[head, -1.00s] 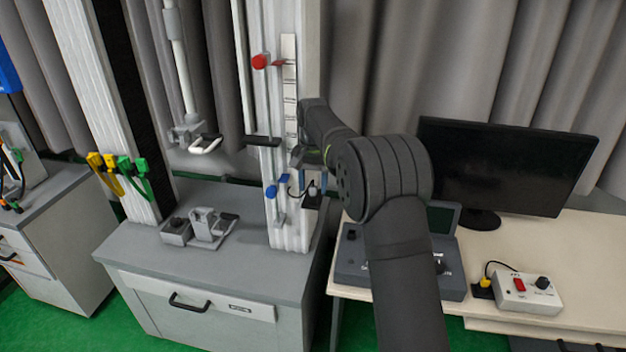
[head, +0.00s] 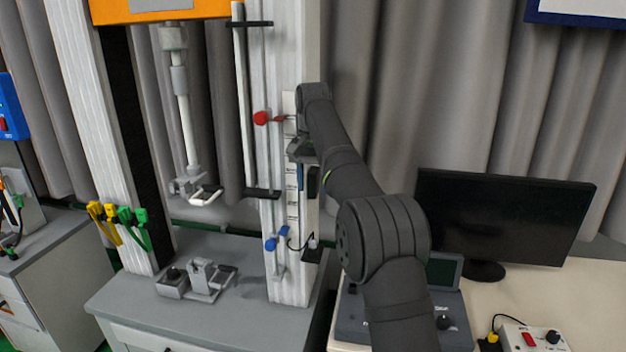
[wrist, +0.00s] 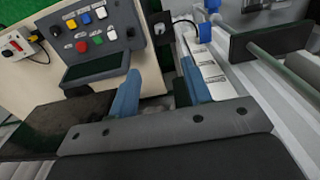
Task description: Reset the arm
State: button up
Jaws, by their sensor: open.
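My gripper (head: 303,172) hangs in front of the white tower column (head: 290,270), pointing down, below the red knob (head: 261,118) and above the blue knob (head: 270,243). In the wrist view its two blue fingers stand apart with nothing between them, so my gripper (wrist: 160,88) is open and empty. My arm reaches up from the lower right to the column. Part of the ruler strip (head: 291,205) on the column is hidden behind the gripper.
A control box with coloured buttons (wrist: 98,36) lies below the gripper, on the desk beside the monitor (head: 500,220). A black bracket (head: 262,194) sticks out from the column. A clamp fixture (head: 205,278) stands on the grey cabinet. Curtain and open air lie right of the arm.

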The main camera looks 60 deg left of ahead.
aim_at(313, 240)
jog(key=shift+r, duration=0.4)
dwell(0.3)
notch_tip(313, 240, down, 18)
jog(key=shift+r, duration=0.35)
dwell(0.5)
notch_tip(313, 240, up, 17)
notch_tip(313, 240, down, 17)
jog(key=shift+r, duration=2.65)
